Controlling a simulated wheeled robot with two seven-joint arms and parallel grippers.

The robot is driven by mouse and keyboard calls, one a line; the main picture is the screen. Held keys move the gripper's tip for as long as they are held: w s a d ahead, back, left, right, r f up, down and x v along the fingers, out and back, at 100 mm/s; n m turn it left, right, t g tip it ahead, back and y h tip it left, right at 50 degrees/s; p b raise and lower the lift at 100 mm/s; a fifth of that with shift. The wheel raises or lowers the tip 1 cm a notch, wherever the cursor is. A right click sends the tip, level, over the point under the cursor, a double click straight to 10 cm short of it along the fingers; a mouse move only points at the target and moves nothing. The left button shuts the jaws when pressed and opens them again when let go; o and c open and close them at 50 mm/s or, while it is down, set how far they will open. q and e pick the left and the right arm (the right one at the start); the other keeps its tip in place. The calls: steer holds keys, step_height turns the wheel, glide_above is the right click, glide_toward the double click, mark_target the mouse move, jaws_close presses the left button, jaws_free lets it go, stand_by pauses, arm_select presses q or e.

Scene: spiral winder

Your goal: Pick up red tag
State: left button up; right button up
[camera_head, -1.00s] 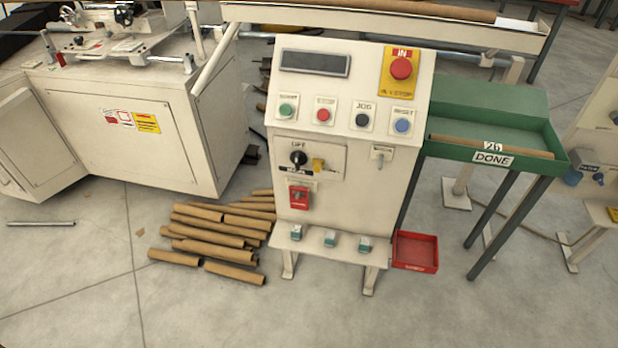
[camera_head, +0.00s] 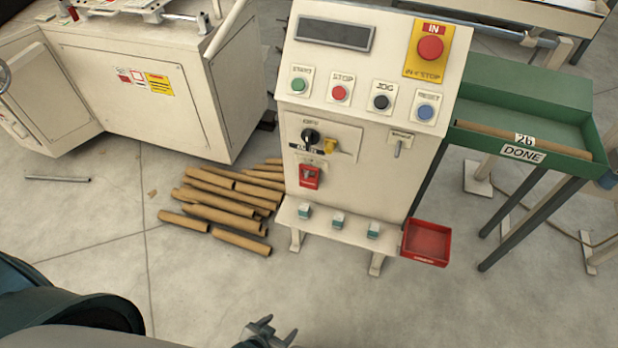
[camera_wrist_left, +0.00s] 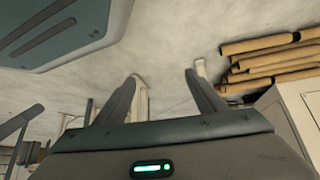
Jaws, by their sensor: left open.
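The red tag (camera_head: 310,177) hangs on the front of the cream control console (camera_head: 345,225), below the black rotary switch (camera_head: 311,136) and the yellow piece beside it. My left gripper (camera_head: 278,332) is at the bottom edge of the head view, low and in front of the console, well apart from the tag. In the left wrist view its two fingers (camera_wrist_left: 165,90) are spread with nothing between them. The tag is not visible in the left wrist view. My right gripper is not in view.
Brown cardboard tubes (camera_head: 225,205) lie on the floor left of the console. A red tray (camera_head: 427,243) is at its lower right. A green DONE table (camera_head: 520,110) stands to the right. A shelf (camera_head: 340,222) with small teal-and-white blocks juts out below the tag. The front floor is clear.

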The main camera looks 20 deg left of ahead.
arm_select(q)
steer(key=w+d+r+t+b, duration=0.2)
steer(key=w+r+t+b, duration=0.3)
steer(key=w+r+b, duration=0.7)
steer(key=w+a+r+n+t+b, duration=0.1)
steer(key=w+a+r+t+b, duration=0.1)
steer(key=r, duration=0.7)
steer(key=w+a+r+n+t+y+b, duration=0.1)
steer(key=w+a+r+t+b, duration=0.1)
steer(key=r, duration=0.6)
steer(key=w+t+b, duration=0.1)
steer(key=w+t, duration=0.1)
steer(key=w, duration=0.1)
steer(key=shift+a+r, duration=0.15)
steer(key=shift+r, duration=0.2)
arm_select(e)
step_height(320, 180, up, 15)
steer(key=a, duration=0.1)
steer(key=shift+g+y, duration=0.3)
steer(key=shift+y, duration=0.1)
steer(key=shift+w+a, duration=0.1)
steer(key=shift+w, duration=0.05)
arm_select(q)
steer(key=w, duration=1.2)
steer(key=shift+d+b, duration=0.2)
steer(key=shift+b, duration=0.25)
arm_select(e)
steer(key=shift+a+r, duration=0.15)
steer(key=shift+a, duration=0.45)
